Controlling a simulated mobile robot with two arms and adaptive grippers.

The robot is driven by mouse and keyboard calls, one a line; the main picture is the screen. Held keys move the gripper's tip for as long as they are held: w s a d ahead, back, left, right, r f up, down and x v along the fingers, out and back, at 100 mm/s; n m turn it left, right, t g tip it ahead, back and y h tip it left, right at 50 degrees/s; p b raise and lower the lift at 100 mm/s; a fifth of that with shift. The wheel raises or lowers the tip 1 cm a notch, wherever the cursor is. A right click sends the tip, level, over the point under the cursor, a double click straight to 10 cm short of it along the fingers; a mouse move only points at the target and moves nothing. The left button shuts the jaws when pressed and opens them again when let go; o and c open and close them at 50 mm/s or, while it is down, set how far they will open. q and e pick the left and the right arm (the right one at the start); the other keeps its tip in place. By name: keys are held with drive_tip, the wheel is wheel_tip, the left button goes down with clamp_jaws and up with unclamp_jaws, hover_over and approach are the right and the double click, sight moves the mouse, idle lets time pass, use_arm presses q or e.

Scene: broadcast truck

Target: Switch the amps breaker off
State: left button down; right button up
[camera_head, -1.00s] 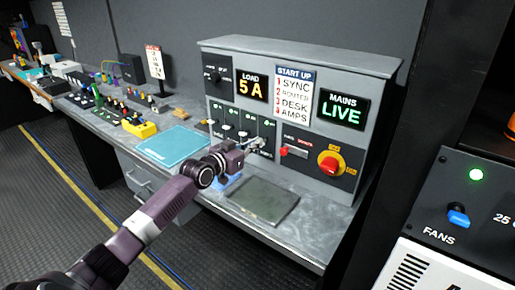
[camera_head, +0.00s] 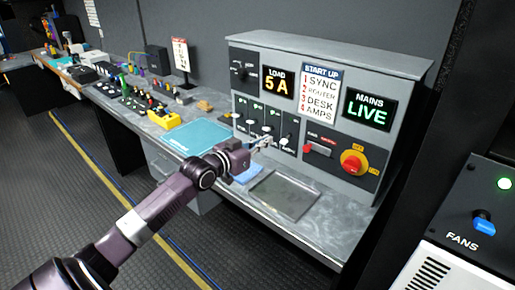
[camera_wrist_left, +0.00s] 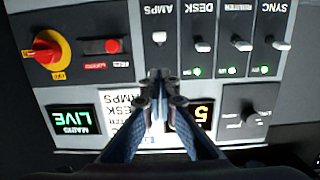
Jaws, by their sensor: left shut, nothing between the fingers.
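The amps breaker (camera_wrist_left: 159,38) is a small white lever on the grey panel, at the end of a row of breakers; the wrist view shows it upside down. In the head view it is the rightmost lever (camera_head: 285,141). In the wrist view it sits slightly nearer its label than the other levers do. My left gripper (camera_wrist_left: 160,76) is shut and empty, its tips between the amps lever and the displays in that view. They hide the spot where the amps lamp would be. In the head view the gripper (camera_head: 266,142) is just left of the lever, apparently apart from it.
The desk (camera_wrist_left: 201,46), router (camera_wrist_left: 241,43) and sync (camera_wrist_left: 279,44) levers have green lamps lit. A red rotary switch (camera_head: 353,162) and a red button sit beside the amps breaker. The displays read LOAD 5 A (camera_head: 278,83) and MAINS LIVE (camera_head: 368,109). A flat tray (camera_head: 282,195) lies below.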

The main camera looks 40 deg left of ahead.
use_arm(q)
drive_tip(key=s, duration=0.3)
drive_tip(key=shift+s+a, duration=0.2)
idle(0.4)
